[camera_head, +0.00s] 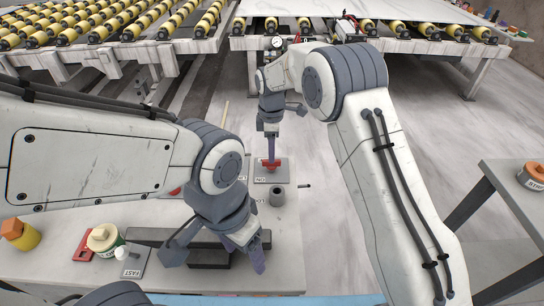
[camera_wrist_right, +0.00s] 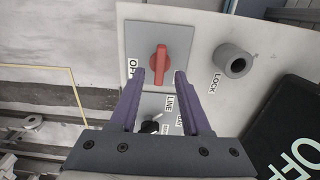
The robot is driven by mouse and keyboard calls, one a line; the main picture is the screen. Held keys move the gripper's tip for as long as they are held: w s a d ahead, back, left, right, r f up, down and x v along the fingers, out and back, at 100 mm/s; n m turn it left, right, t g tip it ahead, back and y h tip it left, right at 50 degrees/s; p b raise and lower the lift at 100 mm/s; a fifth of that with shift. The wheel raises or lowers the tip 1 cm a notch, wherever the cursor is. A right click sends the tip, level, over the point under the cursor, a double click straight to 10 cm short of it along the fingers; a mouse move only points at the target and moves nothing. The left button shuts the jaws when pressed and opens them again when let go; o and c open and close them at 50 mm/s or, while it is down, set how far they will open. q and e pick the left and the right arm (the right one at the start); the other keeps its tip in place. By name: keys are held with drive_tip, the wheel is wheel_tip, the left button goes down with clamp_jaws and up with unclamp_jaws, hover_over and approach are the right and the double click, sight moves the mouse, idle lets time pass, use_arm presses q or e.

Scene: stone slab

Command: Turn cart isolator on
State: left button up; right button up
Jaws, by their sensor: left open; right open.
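The isolator is a red handle (camera_head: 271,163) on a square grey plate (camera_head: 263,177) on the cart top. In the right wrist view the red handle (camera_wrist_right: 160,62) stands lengthwise up the picture, on its grey plate (camera_wrist_right: 183,42). A label beside the plate's left edge, partly covered by a finger, seems to read OFF. My right gripper (camera_wrist_right: 160,77) is open, its fingertips at either side of the handle's near end; I cannot tell whether they touch it. In the head view my right gripper (camera_head: 270,148) points down at the handle. My left gripper (camera_head: 215,257) is open and empty over the cart's near part.
A FAST plate (camera_head: 134,262), a cream round knob (camera_head: 103,240) and a yellow-orange item (camera_head: 20,234) are at left. Roller conveyors (camera_head: 110,25) stand behind.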

drive_tip(key=shift+f, duration=1.8)
clamp_jaws()
